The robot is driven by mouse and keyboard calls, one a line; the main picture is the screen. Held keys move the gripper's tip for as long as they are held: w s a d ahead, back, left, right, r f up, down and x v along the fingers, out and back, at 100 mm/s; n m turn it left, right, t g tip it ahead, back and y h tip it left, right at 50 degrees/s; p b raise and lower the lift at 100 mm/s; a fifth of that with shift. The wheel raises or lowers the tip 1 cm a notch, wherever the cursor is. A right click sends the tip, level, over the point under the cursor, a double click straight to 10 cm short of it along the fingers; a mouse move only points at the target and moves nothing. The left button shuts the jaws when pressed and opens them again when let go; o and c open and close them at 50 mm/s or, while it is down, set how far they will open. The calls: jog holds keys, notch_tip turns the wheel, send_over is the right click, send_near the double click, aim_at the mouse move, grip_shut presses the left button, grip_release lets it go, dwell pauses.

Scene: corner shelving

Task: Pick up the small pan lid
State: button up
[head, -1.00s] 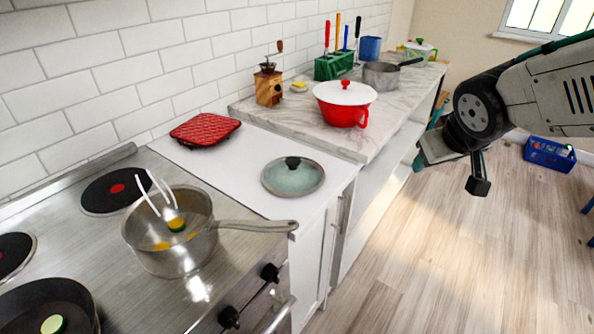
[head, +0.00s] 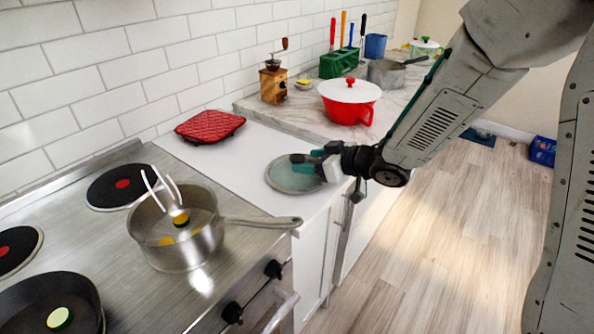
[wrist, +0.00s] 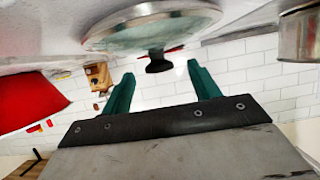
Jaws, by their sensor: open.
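The small pan lid (head: 287,181) lies flat on the white counter between the stove and the marble top. It is a round glass lid with a grey rim and a dark knob. My gripper (head: 303,165) reaches in from the right, low over the lid, and its fingers partly hide the knob in the head view. In the wrist view the lid (wrist: 150,35) is at the top, and its black knob (wrist: 158,62) shows just beyond and between the green fingertips of my open gripper (wrist: 158,80). Nothing is between the fingers.
A steel saucepan (head: 175,250) with utensils stands on the stove, its handle pointing toward the lid. A red trivet (head: 210,127) lies behind the lid. A red pot with a white lid (head: 350,103) and a wooden grinder (head: 273,85) stand on the marble counter (head: 310,120).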

aim_at(302, 158)
jog(key=x, duration=0.4)
jog(key=shift+w+a, duration=0.3)
jog(key=shift+w, duration=0.05)
jog(key=c, duration=1.3)
